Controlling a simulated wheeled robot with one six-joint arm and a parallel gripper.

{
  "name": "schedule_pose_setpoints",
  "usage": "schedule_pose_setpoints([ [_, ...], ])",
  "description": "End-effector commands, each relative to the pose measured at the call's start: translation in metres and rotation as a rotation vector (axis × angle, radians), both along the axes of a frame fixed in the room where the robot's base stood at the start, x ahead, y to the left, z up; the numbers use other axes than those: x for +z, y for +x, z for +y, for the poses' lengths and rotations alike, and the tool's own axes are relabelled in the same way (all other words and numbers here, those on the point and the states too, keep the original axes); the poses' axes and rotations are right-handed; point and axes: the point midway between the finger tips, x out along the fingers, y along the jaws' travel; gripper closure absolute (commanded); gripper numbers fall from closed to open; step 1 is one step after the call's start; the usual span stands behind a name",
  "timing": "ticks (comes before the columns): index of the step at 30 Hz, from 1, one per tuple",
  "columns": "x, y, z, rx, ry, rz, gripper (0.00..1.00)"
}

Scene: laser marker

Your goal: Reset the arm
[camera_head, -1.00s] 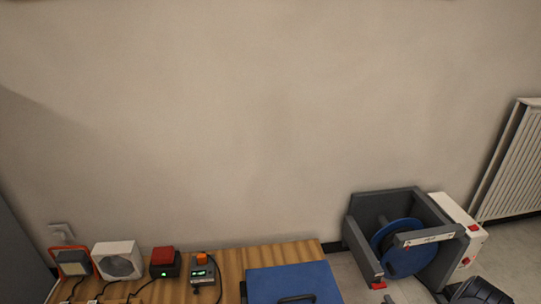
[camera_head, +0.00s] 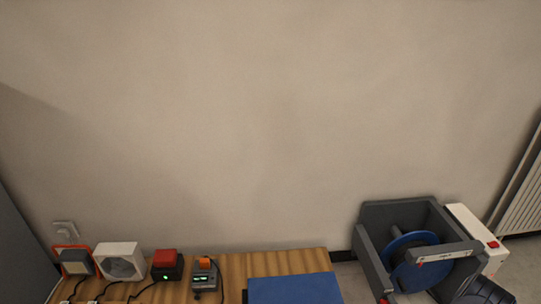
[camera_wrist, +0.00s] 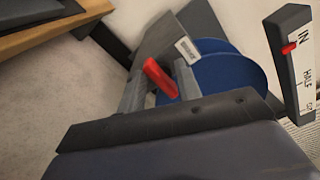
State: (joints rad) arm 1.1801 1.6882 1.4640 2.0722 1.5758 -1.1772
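My gripper (camera_wrist: 161,70) shows in the wrist view as two light grey fingers standing apart above a dark bar. A red tab (camera_wrist: 160,80) appears between the fingers, with no clear sign of being gripped. Beyond it is the grey machine with a blue disc (camera_wrist: 232,72). In the head view the grey machine (camera_head: 400,212) stands on the floor at the lower right, with its blue disc (camera_head: 408,240) inside. A dark part, likely my arm (camera_head: 485,292), shows at the bottom right edge; the fingers are not visible there.
A wooden table (camera_head: 232,272) at lower left carries a blue case (camera_head: 293,290), a red-topped box (camera_head: 165,264), an orange-topped device (camera_head: 205,274), a white box (camera_head: 119,262) and an orange-framed lamp (camera_head: 75,262). A white box with a red button (camera_head: 478,232) adjoins the machine. A radiator (camera_head: 522,210) is at right.

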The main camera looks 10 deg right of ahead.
Motion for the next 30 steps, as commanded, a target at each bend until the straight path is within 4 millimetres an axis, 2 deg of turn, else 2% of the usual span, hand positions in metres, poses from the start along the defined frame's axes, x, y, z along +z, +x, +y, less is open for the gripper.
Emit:
schedule_pose_setpoints([
  [6, 0.0011, -0.0002, -0.0005, 0.0, 0.151, -0.017, 0.67],
  [12, 0.0012, -0.0002, -0.0008, 0.0, 0.228, -0.025, 0.67],
  [30, 0.0063, 0.0026, 0.0042, 0.013, 0.259, -0.018, 0.67],
])
